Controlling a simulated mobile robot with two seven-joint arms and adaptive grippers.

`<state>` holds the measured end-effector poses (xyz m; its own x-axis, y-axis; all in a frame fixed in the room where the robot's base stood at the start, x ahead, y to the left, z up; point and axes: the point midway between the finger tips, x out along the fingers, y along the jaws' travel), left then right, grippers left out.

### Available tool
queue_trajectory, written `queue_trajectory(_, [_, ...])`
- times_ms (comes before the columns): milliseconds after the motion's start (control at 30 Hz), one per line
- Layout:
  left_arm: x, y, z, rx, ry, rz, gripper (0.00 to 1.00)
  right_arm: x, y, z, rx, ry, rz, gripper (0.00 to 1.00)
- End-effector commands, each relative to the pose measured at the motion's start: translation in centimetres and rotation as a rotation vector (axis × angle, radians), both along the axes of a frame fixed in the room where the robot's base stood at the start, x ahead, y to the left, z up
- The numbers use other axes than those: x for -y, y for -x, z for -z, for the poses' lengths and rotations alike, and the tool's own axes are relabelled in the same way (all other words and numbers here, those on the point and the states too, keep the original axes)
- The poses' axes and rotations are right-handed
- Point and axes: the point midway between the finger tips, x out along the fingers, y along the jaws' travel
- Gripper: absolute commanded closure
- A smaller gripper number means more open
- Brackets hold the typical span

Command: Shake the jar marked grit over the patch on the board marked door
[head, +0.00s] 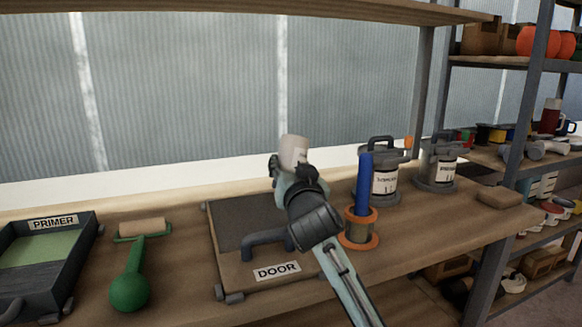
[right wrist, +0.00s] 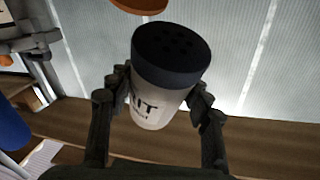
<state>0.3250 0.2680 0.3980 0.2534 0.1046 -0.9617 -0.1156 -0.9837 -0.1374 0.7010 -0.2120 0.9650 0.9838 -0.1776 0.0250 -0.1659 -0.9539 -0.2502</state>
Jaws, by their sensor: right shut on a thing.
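My right gripper (head: 291,168) is shut on the grit jar (head: 294,149), a pale jar held above the back right part of the door board. In the right wrist view the jar (right wrist: 158,85) has a dark cap with holes facing the camera, and its label is partly readable, ending in "IT". In the head view its pale end is uppermost and the cap is hidden. The board marked door (head: 240,280) lies on the bench, with a dark grey patch (head: 238,222) across its upper part. My right arm covers the board's right side. My left gripper is out of view.
A primer tray (head: 83,247) and a green-handled roller (head: 131,285) lie left of the board. A blue tube (head: 363,185) stands on an orange spool (head: 359,238) close to the right of my arm. Labelled canisters (head: 383,188) and a sanding block (head: 499,197) are further right.

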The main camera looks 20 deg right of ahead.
Motion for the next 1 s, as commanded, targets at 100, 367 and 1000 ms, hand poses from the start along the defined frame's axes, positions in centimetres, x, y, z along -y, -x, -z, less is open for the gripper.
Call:
queue_trajectory(100, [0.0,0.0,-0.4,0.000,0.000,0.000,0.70,0.0,0.0,-0.7,0.004,0.000,0.000,0.79])
queue_trajectory(367, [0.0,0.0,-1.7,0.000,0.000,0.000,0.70,0.0,0.0,-2.0,0.004,0.001,0.000,0.79])
queue_trajectory(1000, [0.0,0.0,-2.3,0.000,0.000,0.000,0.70,0.0,0.0,-3.2,0.004,0.001,0.000,0.79])
